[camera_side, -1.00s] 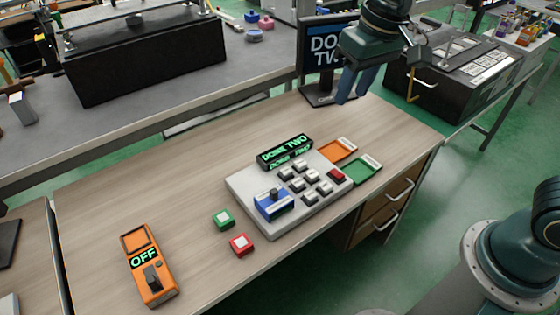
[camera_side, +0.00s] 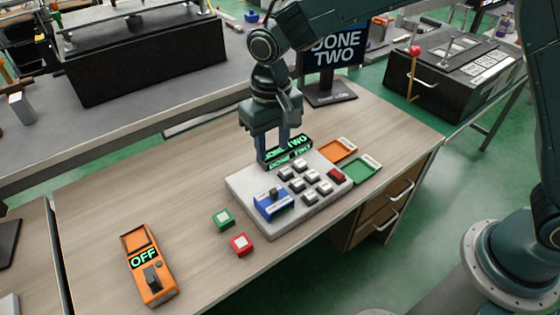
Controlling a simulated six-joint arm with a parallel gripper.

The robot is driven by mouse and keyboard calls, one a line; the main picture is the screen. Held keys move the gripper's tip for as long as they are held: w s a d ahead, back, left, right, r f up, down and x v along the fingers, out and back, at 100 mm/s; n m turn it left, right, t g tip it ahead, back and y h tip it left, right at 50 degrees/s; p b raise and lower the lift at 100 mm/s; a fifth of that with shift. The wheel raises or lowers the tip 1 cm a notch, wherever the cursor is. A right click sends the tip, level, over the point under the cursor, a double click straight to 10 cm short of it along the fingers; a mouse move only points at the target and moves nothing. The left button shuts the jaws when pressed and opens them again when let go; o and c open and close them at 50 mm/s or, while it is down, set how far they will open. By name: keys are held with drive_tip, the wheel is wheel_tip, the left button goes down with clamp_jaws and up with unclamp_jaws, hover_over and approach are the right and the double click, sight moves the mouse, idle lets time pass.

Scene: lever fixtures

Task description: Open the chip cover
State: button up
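My gripper (camera_side: 272,148) points straight down over the back left of the grey panel (camera_side: 240,190). Its two blue fingers are apart, with nothing visible between them. A blue block (camera_side: 268,208) with a dark knob sits at the panel's front left. No part is marked as the chip cover, so I cannot tell which one it is.
The panel also holds several grey keys (camera_side: 297,185) and a red one (camera_side: 336,174). Orange (camera_side: 337,149) and green (camera_side: 361,171) trays lie to its right. A green button (camera_side: 223,219), a red button (camera_side: 241,244) and an orange "OFF" box (camera_side: 150,268) stand left. The back left tabletop is clear.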

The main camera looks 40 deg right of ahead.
sight(274, 190)
drive_tip(key=shift+f, duration=0.1)
drive_tip(key=shift+f, duration=6.8)
clamp_jaws()
